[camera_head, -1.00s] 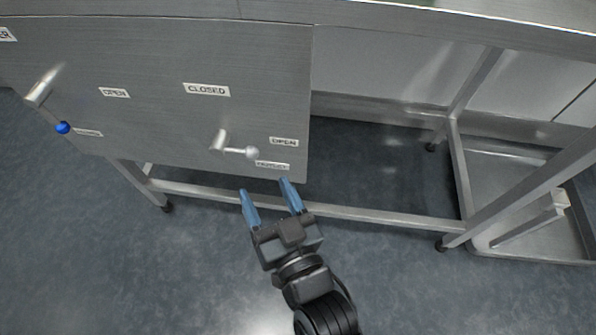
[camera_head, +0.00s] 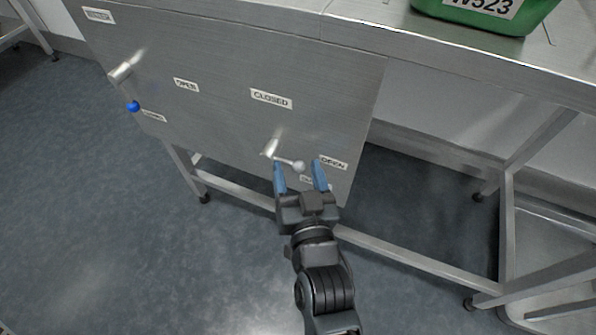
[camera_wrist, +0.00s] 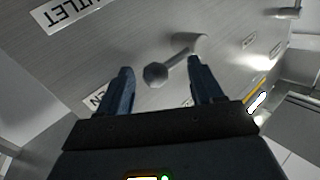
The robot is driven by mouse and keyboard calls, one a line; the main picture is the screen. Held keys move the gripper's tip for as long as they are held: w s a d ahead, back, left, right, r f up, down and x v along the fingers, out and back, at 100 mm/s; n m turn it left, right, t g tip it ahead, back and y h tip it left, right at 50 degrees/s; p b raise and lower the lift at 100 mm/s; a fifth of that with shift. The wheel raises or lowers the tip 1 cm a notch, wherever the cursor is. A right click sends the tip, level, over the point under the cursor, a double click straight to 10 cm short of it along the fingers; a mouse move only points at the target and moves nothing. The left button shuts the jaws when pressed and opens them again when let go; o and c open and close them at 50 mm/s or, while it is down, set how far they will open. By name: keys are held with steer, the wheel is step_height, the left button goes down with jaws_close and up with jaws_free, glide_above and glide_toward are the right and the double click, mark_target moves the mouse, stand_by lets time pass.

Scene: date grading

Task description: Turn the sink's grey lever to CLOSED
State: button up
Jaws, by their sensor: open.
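The grey lever (camera_head: 284,160) is on the steel panel (camera_head: 225,60), its arm running right and slightly down from its pivot to a pale grey ball knob, toward the OPEN label (camera_head: 333,163). In the wrist view, the knob (camera_wrist: 155,76) shows between the fingertips, with the lever's pivot (camera_wrist: 192,44) beyond the other finger. I cannot tell how deep the knob sits between the fingers, and no contact is visible.
A second lever with a blue knob (camera_head: 134,106) is to the left on the same panel, with its own OPEN label (camera_head: 186,85). A green crate (camera_head: 487,14) stands on the steel counter above. Table legs and a lower rail (camera_head: 415,262) stand below and right.

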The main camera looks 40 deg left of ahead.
steer(key=shift+c, duration=0.4)
steer(key=shift+d, duration=0.1)
jaws_close()
